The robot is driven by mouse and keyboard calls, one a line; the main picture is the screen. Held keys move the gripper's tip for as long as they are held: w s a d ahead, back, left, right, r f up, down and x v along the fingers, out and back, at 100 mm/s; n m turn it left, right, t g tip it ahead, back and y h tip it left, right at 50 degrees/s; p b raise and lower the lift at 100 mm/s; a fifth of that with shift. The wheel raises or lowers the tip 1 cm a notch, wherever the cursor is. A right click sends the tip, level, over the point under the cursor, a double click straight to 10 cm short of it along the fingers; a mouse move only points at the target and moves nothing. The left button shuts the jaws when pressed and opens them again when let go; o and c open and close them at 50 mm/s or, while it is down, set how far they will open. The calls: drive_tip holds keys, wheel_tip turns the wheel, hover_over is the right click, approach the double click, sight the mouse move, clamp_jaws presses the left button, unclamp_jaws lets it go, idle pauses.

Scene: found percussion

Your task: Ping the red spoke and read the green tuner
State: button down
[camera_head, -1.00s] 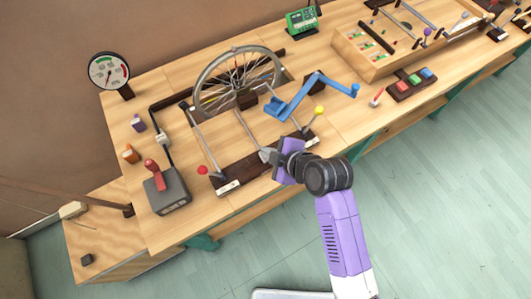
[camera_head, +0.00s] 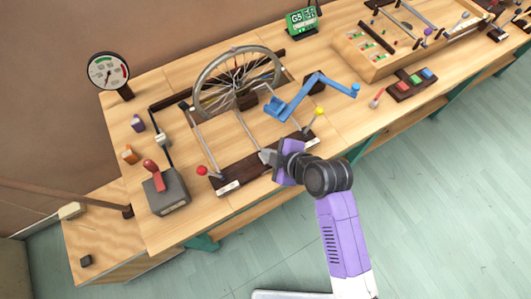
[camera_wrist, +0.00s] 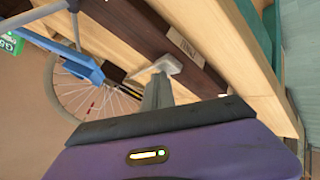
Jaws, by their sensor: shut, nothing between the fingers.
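The spoked wheel (camera_head: 237,80) stands upright at the back of the bench. The green tuner (camera_head: 301,21) stands behind the wheel to the right. Its screen is lit and seems to read "G5"; part of it shows in the wrist view (camera_wrist: 10,44). My gripper (camera_head: 266,156) is shut and empty, over the dark labelled strip (camera_head: 228,185) in front of the wheel. It hides the near end of the middle rod.
A red-knobbed rod (camera_head: 202,171) lies left of my gripper and a yellow-knobbed rod (camera_head: 320,112) right. A blue crank (camera_head: 300,97) rises close behind. A grey box with a red lever (camera_head: 167,190) and a dial gauge (camera_head: 109,71) stand left.

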drive_tip(key=shift+r+p, duration=0.7)
drive_tip(key=shift+r, duration=0.2)
drive_tip(key=shift+r, duration=0.15)
wheel_tip(320, 180, up, 5)
drive_tip(key=p, duration=0.4)
idle(2.6)
